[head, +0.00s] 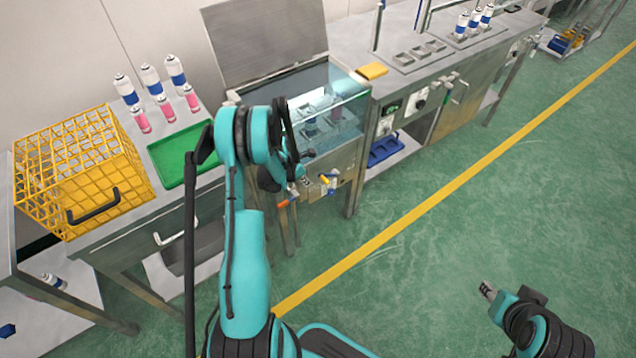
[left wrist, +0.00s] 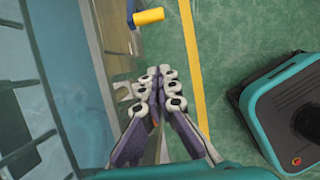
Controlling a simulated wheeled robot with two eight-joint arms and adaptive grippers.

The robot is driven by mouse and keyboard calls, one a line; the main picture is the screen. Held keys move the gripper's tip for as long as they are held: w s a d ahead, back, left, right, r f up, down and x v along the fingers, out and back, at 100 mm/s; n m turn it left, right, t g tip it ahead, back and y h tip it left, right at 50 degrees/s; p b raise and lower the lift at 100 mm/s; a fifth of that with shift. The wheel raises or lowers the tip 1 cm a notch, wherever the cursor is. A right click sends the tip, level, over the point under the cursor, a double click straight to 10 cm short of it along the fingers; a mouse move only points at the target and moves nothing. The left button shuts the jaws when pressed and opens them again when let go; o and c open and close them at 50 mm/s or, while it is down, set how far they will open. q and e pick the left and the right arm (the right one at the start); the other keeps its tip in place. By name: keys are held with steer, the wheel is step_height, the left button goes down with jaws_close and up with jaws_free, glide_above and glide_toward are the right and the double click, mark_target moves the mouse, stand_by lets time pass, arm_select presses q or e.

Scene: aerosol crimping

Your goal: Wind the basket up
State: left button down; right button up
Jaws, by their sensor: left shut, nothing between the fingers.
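The water bath (head: 345,150) is a steel tank with clear upper walls and a raised lid (head: 265,40). A rack-like basket (head: 318,104) shows low inside it through the glass, partly hidden by my arm. A crank with a yellow handle (head: 327,181) sits on the bath's front; the handle (left wrist: 148,17) also shows at the top of the left wrist view. My left gripper (left wrist: 158,78) is shut and empty, its fingertips a little short of the yellow handle and apart from it. In the head view its fingers are mostly hidden by my arm. My right gripper (head: 488,291) is low at the right, away from the bench.
A yellow wire crate (head: 75,165), a green tray (head: 180,153) and several cans (head: 150,79) stand on the left bench. An orange-handled valve (head: 287,198) is below the bath's front. A yellow block (head: 372,71) lies right of the bath. The green floor in front is clear.

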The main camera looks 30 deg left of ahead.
arm_select(q)
steer(key=b+x, duration=0.4)
steer(key=x, duration=0.6)
steer(key=w+r, duration=0.1)
steer(key=w+d+r, duration=0.1)
steer(key=r, duration=0.1)
steer(key=shift+w+r+b, duration=0.1)
steer(key=shift+w+b, duration=0.2)
steer(key=shift+b, duration=0.05)
steer(key=shift+w+r+g, duration=0.3)
steer(key=shift+r+g, duration=0.1)
steer(key=shift+r, duration=0.05)
